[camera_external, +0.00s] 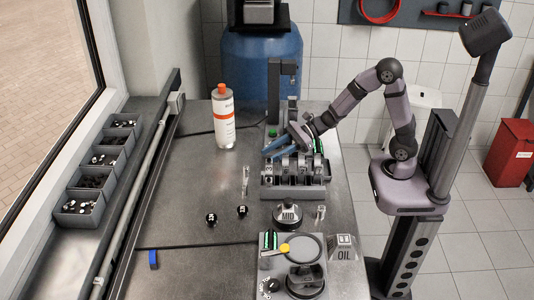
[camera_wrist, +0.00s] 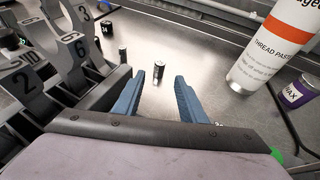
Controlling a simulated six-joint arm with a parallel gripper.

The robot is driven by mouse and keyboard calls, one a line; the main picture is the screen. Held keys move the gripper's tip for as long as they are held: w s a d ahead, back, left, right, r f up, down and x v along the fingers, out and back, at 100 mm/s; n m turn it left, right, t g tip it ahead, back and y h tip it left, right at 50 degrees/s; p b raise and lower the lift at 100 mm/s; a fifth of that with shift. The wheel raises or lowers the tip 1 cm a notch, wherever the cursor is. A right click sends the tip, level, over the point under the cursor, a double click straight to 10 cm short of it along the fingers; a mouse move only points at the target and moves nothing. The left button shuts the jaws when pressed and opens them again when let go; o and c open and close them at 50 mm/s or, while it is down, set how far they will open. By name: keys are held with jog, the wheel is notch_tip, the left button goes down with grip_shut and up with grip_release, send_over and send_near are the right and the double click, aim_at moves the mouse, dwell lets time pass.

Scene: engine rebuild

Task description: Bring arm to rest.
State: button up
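A small dark cylinder (camera_wrist: 158,70) shows in the gap, standing on the bench beyond the fingertips.
Numbered holders (camera_wrist: 75,48) stand close to the left of my fingers. A white and orange thread paste bottle (camera_external: 223,122) stands left of the gripper. A purple-labelled wax can (camera_wrist: 297,92) is beside it. Small bins (camera_external: 80,208) line the window side. The bench's left middle is mostly clear.

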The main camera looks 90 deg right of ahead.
jog(key=shift+s+d+r, duration=0.15)
jog(key=shift+s, duration=0.25)
jog(key=shift+w, duration=0.1)
jog(key=shift+w+a+n, duration=0.25)
jog(key=shift+w+n, duration=0.05)
jog(key=w+a+r+n+g+y+b, duration=0.15)
jog(key=w+a+r+n, duration=0.25)
jog(key=w+a+n, duration=0.4)
jog(key=a+r+n+g+h+p, duration=0.2)
jog(key=a+r+n+p, duration=0.5)
jog(key=r+n, duration=0.6)
jog(key=s+d+f+n+g+h+p, duration=0.1)
jog(key=s+d+n+g+p, duration=0.2)
jog(key=s, duration=0.8)
jog(key=s+d+f+n+g+h+p, duration=0.2)
jog(key=s+d+p, duration=0.3)
jog(key=s+p, duration=0.3)
jog(key=s+d+f+n+g+h+p, duration=0.1)
jog(key=s+d+n+g+p, duration=0.3)
jog(key=s, duration=1.1)
jog(key=shift+d+f+n+p, duration=0.2)
jog(key=shift+n+p, duration=0.3)
jog(key=shift+p, duration=0.55)
